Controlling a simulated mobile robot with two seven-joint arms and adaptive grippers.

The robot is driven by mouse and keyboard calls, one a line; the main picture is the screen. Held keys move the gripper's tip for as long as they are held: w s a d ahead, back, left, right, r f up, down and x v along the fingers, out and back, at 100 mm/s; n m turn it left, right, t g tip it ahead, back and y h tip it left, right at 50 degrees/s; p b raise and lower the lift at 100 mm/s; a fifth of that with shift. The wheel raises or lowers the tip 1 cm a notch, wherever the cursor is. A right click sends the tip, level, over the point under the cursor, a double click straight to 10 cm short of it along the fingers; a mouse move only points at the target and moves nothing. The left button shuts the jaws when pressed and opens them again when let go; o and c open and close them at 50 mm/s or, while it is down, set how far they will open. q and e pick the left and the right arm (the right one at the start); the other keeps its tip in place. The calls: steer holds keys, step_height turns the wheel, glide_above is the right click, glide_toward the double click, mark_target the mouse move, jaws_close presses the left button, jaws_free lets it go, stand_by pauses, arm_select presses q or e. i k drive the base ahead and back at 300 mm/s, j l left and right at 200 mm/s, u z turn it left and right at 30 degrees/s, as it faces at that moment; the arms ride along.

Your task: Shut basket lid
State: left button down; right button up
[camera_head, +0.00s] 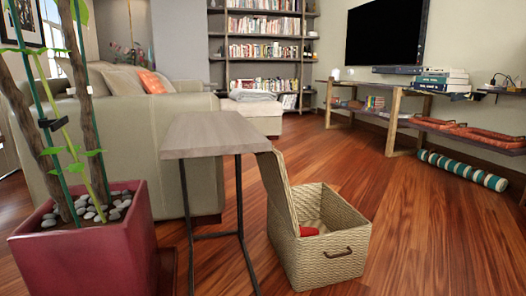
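The woven beige basket (325,250) stands on the wood floor right of centre in the head view. Its lid (277,190) is open, standing up steeply from the basket's left side. The lid's top edge is close to the right edge of a small side table (212,135); I cannot tell whether they touch. A brown handle (338,252) is on the basket's front face. A red item (308,231) shows inside the basket, and the rest of the inside is partly hidden. Neither of my grippers is in view.
A red planter (90,245) with pebbles and stems stands at the near left. A sofa (120,125) is behind the side table. A long low console (393,125) runs along the right wall, with a striped roll (463,171) below it. The floor right of the basket is clear.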

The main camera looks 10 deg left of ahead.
mark_target(274, 173)
steer(key=i+j+z, duration=0.4)
steer(key=i+j, duration=0.15)
steer(key=i+j+z, duration=0.35)
steer(key=i+j, duration=0.15)
steer(key=j, duration=0.2)
steer(key=i+z, duration=0.1)
steer(key=i+j, duration=0.1)
steer(key=j, duration=0.15)
steer(key=z, duration=0.05)
